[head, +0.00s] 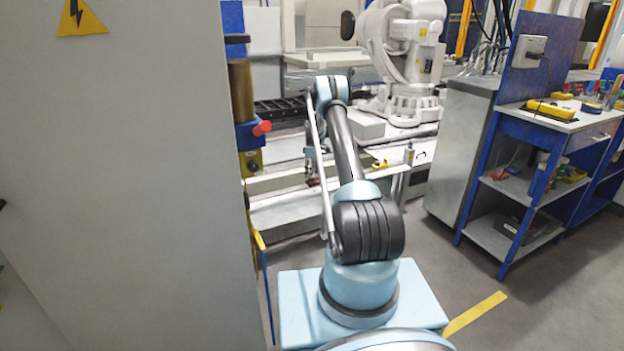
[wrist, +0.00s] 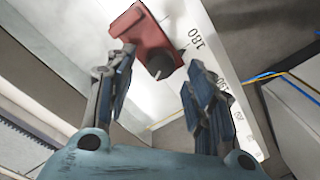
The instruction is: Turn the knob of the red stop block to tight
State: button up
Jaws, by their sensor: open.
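The red stop block (wrist: 140,30) sits on a pale rail (wrist: 225,70) in the wrist view, beside printed scale numbers. Its dark round knob (wrist: 160,66) is at the block's lower end, toward my gripper. My gripper (wrist: 161,58) is open. In the picture, the knob lies between its two fingers, with a visible gap on each side. I cannot tell how far the fingertips are from the knob in depth. In the head view my gripper (head: 311,172) is small and dark, over the rail, and the block is barely discernible there.
A grey cabinet (head: 120,180) with a warning sign stands close on the left. A white robot arm (head: 405,55) is at the back. A blue workbench (head: 540,125) is on the right.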

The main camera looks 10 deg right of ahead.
jog(key=shift+f, duration=1.35)
jog(key=c, duration=1.1)
jog(key=m, duration=0.5)
jog(key=shift+s, duration=0.15)
jog(key=m, duration=0.6)
jog(key=shift+a+m+t, duration=0.1)
jog(key=shift+m+t, duration=0.2)
jog(key=shift+m, duration=0.1)
jog(key=m, duration=1.1)
jog(key=shift+m+t, duration=0.3)
jog(key=shift+m, duration=0.1)
